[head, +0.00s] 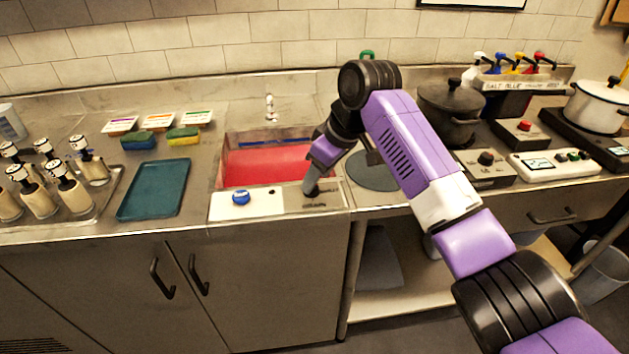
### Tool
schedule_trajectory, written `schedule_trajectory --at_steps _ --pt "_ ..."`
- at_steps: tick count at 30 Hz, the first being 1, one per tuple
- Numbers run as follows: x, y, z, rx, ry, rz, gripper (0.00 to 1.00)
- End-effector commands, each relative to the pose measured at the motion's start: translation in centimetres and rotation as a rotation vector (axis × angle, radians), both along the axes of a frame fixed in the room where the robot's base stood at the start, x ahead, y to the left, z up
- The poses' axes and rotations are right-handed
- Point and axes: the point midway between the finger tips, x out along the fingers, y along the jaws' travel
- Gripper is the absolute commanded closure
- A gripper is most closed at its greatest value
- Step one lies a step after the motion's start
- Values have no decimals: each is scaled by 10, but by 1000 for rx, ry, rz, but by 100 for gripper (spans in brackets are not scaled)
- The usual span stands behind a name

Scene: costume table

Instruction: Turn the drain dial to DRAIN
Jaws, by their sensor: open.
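A white panel (222,210) with a round blue knob (240,197) and a small dark spot lies at the front edge of the counter, before the sink. To its right is a grey metal plate (334,199) with dark marks too small to read. My gripper (311,190) points down over this grey plate, its tips at or just above it. The jaws are open, though their gap is hard to see from here. A dial under the fingers would be hidden, and I cannot tell whether they touch anything. I cannot read any DRAIN label.
The sink (268,166) holds red liquid or a red base. A teal tray (153,190) and pump bottles (68,188) stand left. A grey disc (372,171), dark pot (450,110) and control boxes (553,163) are right. Sponges (183,136) lie behind.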

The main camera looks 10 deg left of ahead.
Motion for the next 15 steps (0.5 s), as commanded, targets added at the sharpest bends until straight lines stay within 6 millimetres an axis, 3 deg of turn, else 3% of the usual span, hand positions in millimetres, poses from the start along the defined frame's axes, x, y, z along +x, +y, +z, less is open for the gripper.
schedule_trajectory --at_steps 6,15 --pt "4 8 -20 0 1 0 50" --pt "5 9 -24 1 0 0 50"
